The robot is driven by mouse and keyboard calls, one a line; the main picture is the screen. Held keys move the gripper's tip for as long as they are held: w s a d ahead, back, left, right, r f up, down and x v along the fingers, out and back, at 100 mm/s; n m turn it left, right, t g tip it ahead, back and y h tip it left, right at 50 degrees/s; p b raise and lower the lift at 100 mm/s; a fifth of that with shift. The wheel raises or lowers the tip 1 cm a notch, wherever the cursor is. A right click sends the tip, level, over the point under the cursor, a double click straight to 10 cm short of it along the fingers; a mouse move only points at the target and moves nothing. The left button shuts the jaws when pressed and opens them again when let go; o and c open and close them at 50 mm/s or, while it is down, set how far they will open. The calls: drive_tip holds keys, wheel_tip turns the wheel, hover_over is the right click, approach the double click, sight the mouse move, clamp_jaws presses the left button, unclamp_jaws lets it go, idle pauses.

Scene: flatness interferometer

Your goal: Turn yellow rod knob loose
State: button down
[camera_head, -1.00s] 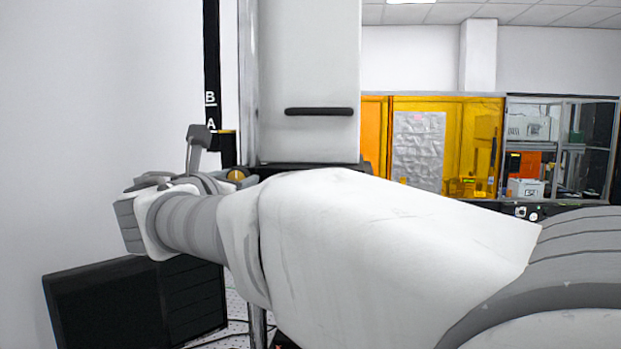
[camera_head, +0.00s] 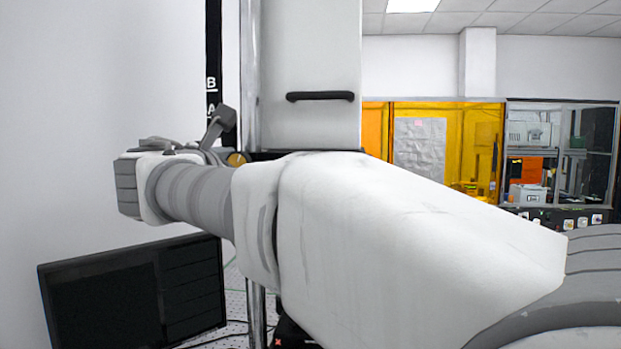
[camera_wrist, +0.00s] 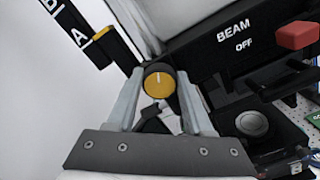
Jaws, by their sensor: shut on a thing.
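The yellow knob (camera_wrist: 155,87) has a black rim and a short white index line, pointing nearly straight up in the wrist view. My gripper (camera_wrist: 159,84) has one finger on each side of the knob and is shut on it. The knob also shows in the head view as a small yellow disc (camera_head: 236,160) beyond my wrist. My arm hides most of the rod and mount behind it there. A black vertical scale (camera_wrist: 85,35) with white letters A and B stands up and left of the knob in the wrist view.
A black panel marked BEAM OFF (camera_wrist: 235,38) and a red block (camera_wrist: 297,35) lie right of my gripper. In the head view, a tall white housing (camera_head: 308,60) stands behind my arm and a dark monitor (camera_head: 100,300) below left.

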drive_tip(key=m+b, duration=0.4)
drive_tip(key=m, duration=0.2)
drive_tip(key=m+b, duration=0.5)
drive_tip(key=m, duration=0.1)
drive_tip(key=shift+d+f, duration=0.1)
drive_tip(key=shift+f, duration=0.1)
drive_tip(key=shift+m, duration=0.3)
drive_tip(key=shift+c, duration=1.5)
unclamp_jaws()
drive_tip(key=shift+s, duration=0.1)
